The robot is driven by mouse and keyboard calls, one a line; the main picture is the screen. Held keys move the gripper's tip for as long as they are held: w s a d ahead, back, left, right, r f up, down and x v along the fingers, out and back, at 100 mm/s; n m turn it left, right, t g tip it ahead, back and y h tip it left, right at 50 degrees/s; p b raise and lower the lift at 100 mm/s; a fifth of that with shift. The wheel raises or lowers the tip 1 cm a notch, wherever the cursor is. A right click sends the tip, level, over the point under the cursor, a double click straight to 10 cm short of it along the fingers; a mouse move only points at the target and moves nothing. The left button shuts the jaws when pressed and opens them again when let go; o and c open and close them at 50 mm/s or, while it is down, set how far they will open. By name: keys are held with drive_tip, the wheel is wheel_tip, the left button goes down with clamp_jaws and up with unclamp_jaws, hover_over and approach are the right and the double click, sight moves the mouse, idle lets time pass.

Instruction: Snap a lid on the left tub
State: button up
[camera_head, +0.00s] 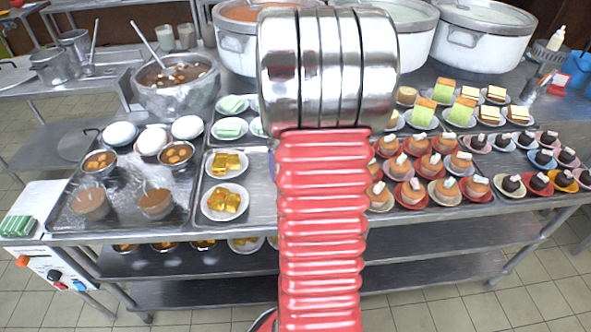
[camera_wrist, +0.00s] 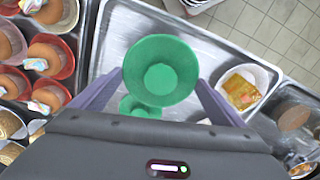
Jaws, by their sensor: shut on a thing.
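In the wrist view my gripper (camera_wrist: 162,80) is shut on a round green dish-shaped piece (camera_wrist: 160,48), which may be a lid or a bowl. It is held above a metal tray (camera_wrist: 105,62). A second green piece (camera_wrist: 137,105) shows partly behind it. In the head view my gripper is hidden behind my arm. Two round tubs with brown contents stand on the left tray: the left one (camera_head: 90,203) and the right one (camera_head: 156,202). Both look uncovered. A brown-filled tub (camera_wrist: 293,118) also shows at the right of the wrist view; which of the two I cannot tell.
Plates of yellow food (camera_head: 224,200) sit on the middle tray. White rounded items (camera_head: 120,133) and bowls (camera_head: 99,163) stand behind the tubs. Many small cakes (camera_head: 443,142) crowd the counter's right side. Large stockpots (camera_head: 482,40) stand at the back.

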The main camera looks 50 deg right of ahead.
drive_tip(key=shift+w+a, duration=0.25)
drive_tip(key=shift+w, duration=0.25)
drive_tip(key=w+a+r+n, duration=0.2)
drive_tip(key=w+a+n, duration=0.2)
drive_tip(key=w+a, duration=1.2)
drive_tip(key=w+a+n, duration=0.1)
drive_tip(key=w+a, duration=0.1)
drive_tip(key=a, duration=0.5)
drive_tip(key=w+a+r+n, duration=0.1)
drive_tip(key=w+a, duration=0.2)
drive_tip(key=a, duration=0.4)
drive_tip(key=w+a+n, duration=0.1)
drive_tip(key=w+a, duration=0.2)
drive_tip(key=a, duration=0.4)
drive_tip(key=shift+r, duration=0.15)
